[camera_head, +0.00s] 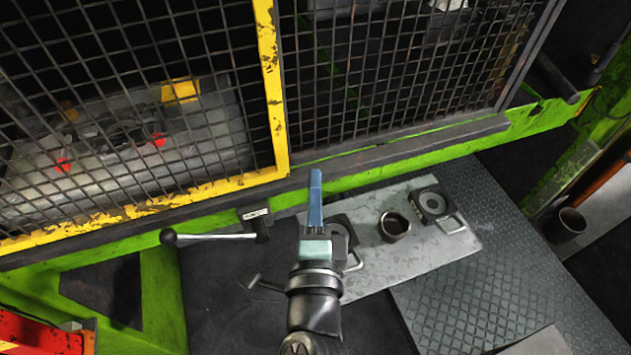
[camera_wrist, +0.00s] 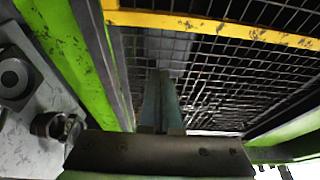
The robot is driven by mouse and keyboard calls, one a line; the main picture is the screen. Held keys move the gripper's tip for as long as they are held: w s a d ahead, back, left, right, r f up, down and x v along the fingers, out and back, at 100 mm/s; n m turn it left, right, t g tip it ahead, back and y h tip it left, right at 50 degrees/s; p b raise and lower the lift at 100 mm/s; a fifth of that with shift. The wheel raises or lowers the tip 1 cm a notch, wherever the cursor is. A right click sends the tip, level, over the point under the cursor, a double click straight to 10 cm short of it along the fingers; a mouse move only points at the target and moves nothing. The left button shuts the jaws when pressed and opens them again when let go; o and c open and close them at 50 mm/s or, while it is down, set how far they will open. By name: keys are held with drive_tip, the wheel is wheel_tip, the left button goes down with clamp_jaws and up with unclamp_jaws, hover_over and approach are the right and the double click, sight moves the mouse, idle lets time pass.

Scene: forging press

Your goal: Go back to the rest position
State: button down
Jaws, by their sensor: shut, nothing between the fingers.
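My gripper (camera_head: 315,182) is in the middle of the head view, at the end of my arm. Its blue fingers are together and hold nothing. I cannot tell the exact gap between the fingertips and the guard.
The mesh guard has a yellow frame (camera_head: 270,75) and stands on a green beam (camera_head: 430,153). A lever with a black knob (camera_head: 168,237) is left of my gripper. A grey plate (camera_head: 440,255) holds a ring (camera_head: 393,226) and a handled block (camera_head: 432,203). Checkered plate (camera_head: 500,300) lies right.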

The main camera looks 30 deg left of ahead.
drive_tip(key=w+d+r+n+t+h, duration=0.1)
drive_tip(key=w+d+r+n+t, duration=0.25)
drive_tip(key=r, duration=0.65)
drive_tip(key=w+d+r+n+t, duration=0.2)
drive_tip(key=d+r+n, duration=0.25)
drive_tip(key=r, duration=0.65)
drive_tip(key=s+d+r+n+t+h, duration=0.1)
drive_tip(key=s+d+r+t+h, duration=0.2)
drive_tip(key=r, duration=0.8)
drive_tip(key=s+d+r+n+t+h+b, duration=0.1)
drive_tip(key=d+r+h, duration=0.4)
drive_tip(key=r, duration=0.6)
drive_tip(key=s+d+n+t, duration=0.1)
drive_tip(key=s+d+t, duration=0.1)
drive_tip(key=shift+s+d+n+t+h, duration=0.25)
drive_tip(key=shift+s+n+t+h, duration=0.05)
drive_tip(key=shift+s+t, duration=0.1)
drive_tip(key=shift+s, duration=0.1)
